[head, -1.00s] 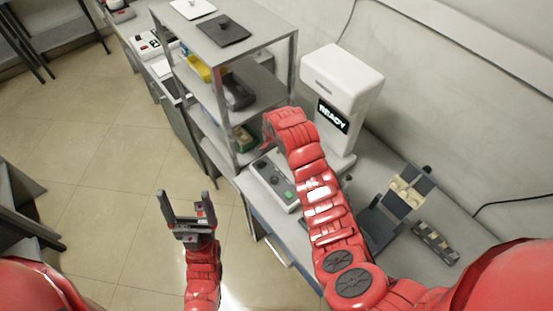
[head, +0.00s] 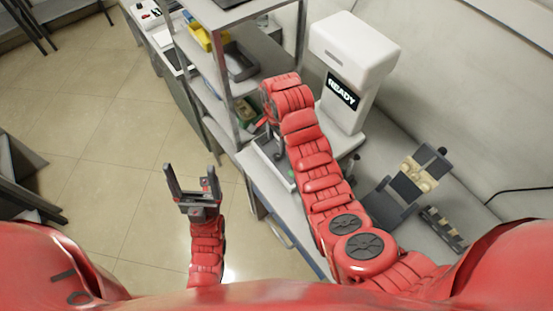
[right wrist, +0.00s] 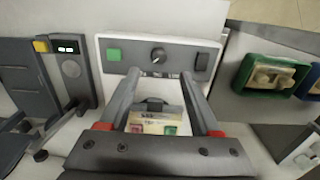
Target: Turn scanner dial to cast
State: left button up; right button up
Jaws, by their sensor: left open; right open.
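The white scanner (head: 350,60) stands on the bench against the wall, its dark display (head: 342,92) reading READY. Its light control box (head: 272,165) sits in front and to the left, partly hidden by my right arm. In the right wrist view, the box (right wrist: 130,70) has a green button (right wrist: 114,54), a round dial (right wrist: 158,55) in the middle and a dark switch (right wrist: 202,62). My right gripper (right wrist: 158,80) is open, its fingertips on either side just below the dial in the picture. I cannot tell whether they touch the box. My left gripper (head: 193,184) is open and empty over the floor.
A metal shelf rack (head: 228,95) stands close to the left of the control box. A grey device with a beige part (head: 415,178) and a dark slotted strip (head: 441,228) are on the bench to the right.

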aim_at(276, 156)
notch_tip(276, 156, down, 5)
jog(key=shift+s+f+p, duration=0.1)
jog(key=shift+f+p, duration=0.1)
jog(key=shift+p, duration=0.75)
jog(key=shift+f, duration=1.1)
grip_shut()
